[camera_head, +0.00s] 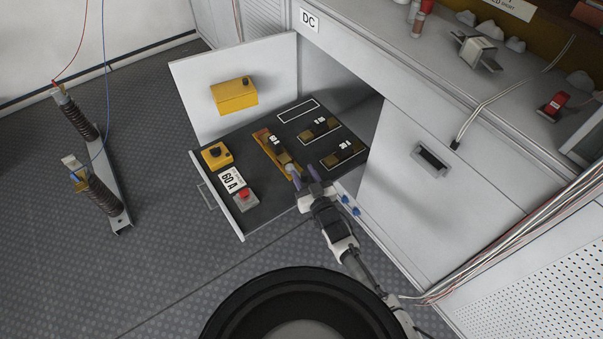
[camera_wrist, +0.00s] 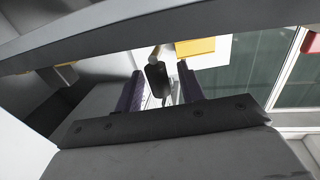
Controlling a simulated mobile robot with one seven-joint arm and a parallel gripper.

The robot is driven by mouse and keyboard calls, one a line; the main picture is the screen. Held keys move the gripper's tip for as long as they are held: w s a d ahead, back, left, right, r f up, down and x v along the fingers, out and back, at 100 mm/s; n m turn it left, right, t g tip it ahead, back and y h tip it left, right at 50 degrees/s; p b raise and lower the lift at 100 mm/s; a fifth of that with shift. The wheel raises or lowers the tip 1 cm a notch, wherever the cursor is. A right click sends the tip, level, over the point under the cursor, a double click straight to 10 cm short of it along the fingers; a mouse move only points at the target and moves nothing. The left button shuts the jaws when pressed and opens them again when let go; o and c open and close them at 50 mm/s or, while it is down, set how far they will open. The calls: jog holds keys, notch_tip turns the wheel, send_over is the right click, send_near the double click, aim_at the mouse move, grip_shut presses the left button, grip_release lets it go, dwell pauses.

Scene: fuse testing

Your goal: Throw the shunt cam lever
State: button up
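The drawer (camera_head: 262,197) stands open under the bench marked DC. In it, a yellow-orange holder (camera_head: 268,143) carries a dark fuse-like part with a white label. My gripper (camera_head: 303,173) is low over the drawer, at the near end of this holder. In the wrist view, the two purple fingers of my gripper (camera_wrist: 160,90) stand apart. A dark, blocky handle (camera_wrist: 157,80), apparently the cam lever, shows between them, with visible gaps on both sides. I cannot clearly make out the lever in the head view, and contact is not visible.
The drawer also holds a yellow switch box (camera_head: 216,156), a 60 A plate (camera_head: 231,181), a red button box (camera_head: 244,198) and two more fuse-like parts (camera_head: 320,128). A yellow box (camera_head: 234,95) is on the open white door. An insulator stand (camera_head: 98,190) is on the floor at left.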

jog(key=shift+c, duration=0.3)
grip_shut()
